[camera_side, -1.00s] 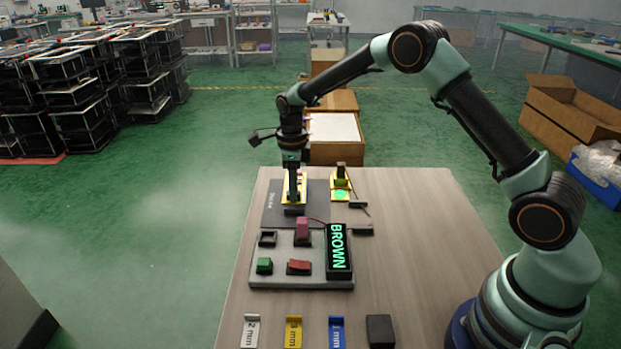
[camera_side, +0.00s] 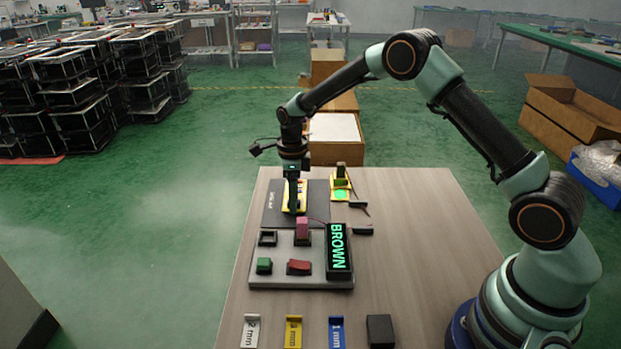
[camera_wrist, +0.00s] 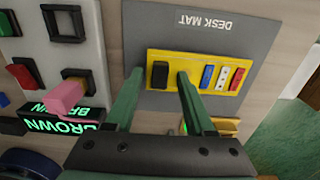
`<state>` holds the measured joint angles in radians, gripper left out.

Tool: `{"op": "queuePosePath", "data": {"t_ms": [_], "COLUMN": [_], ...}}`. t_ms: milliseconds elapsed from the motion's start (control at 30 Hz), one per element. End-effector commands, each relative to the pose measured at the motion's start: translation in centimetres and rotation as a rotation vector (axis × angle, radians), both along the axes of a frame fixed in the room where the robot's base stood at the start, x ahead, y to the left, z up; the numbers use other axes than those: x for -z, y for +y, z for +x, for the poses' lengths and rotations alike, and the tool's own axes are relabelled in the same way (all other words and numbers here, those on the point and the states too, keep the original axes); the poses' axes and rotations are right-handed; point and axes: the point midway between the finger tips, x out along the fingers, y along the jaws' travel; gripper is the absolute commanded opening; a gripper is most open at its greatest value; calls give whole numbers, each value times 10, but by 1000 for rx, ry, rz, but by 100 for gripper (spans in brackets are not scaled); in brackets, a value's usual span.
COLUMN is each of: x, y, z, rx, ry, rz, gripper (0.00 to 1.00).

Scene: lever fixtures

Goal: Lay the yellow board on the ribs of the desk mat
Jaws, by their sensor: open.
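The yellow board (camera_wrist: 191,60) lies on the grey desk mat (camera_wrist: 258,35), within its edges in the wrist view. It carries a black block (camera_wrist: 160,77) and small blue, white and red parts. In the side view the board (camera_side: 302,204) is partly behind my gripper (camera_side: 293,208), low over the far part of the mat (camera_side: 274,211). My gripper (camera_wrist: 160,73) is open, its two fingertips on either side of the black block with gaps showing. The ribs are hidden, so I cannot tell how the board sits on them.
A grey panel (camera_side: 263,281) with coloured switches and a lit BROWN display (camera_side: 338,250) stands close on the near side. A small yellow stand (camera_side: 340,183) is right of the mat. Gauge plates and a black block (camera_side: 380,331) line the front.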

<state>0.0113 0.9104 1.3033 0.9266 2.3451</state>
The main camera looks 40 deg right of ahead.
Motion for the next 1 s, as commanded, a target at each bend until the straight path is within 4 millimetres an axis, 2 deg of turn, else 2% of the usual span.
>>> {"op": "queuePosePath", "data": {"t_ms": [167,500,633,800,933,1000], "x": [-21,-90,-108,-121,-138,-154], "y": [0,0,0,0,1,1], "z": [1,1,1,-1,-8,-16], "rx": [0,0,0,-7,-104,-220], "ry": [-4,-4,-4,-3,-26,-52], "rz": [0,0,-1,0,-2,-7], "gripper": [54,54,54,54,54,54]}}
